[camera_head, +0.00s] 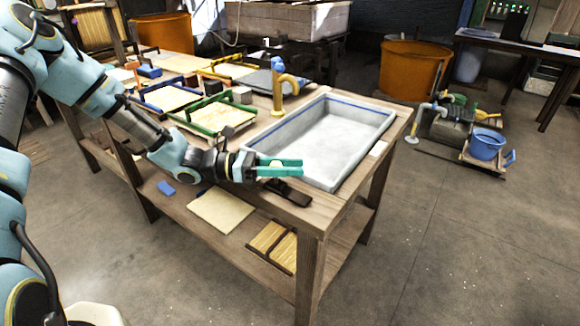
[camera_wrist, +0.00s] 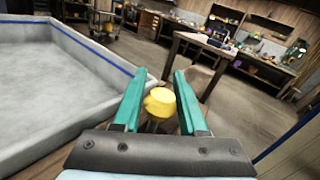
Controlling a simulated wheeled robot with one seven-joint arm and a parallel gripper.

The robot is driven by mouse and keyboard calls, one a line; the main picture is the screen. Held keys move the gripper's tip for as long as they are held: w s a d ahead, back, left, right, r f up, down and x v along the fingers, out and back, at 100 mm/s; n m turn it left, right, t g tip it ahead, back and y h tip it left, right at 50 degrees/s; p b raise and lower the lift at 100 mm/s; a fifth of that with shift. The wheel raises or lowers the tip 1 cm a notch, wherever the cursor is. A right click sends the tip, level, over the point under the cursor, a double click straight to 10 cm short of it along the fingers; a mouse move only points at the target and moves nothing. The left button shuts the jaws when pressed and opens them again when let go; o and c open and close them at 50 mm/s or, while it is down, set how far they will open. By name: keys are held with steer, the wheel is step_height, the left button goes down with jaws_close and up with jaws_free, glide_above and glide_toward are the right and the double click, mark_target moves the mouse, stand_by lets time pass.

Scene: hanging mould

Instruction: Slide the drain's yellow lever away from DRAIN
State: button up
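My gripper (camera_head: 286,167) is at the front edge of the workbench, beside the near wall of the grey basin. Its two teal fingers are apart. A yellow knob (camera_wrist: 159,102), apparently the lever's top, shows between the fingers in the wrist view (camera_wrist: 160,84). I cannot tell whether it touches them. In the head view only a bit of yellow shows between the fingers. A dark flat piece (camera_head: 289,191) lies on the bench just below my gripper. The lever's lower part and any DRAIN lettering are hidden or too small to read.
The grey basin (camera_head: 385,123) with a blue line fills the bench's right end; it also shows in the wrist view (camera_wrist: 70,118). A yellow tap (camera_head: 278,95) stands behind it. Green and yellow framed moulds (camera_head: 213,121) lie to the left.

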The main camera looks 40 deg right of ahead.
jaws_close()
stand_by(0.9)
steer(key=shift+s, duration=0.1)
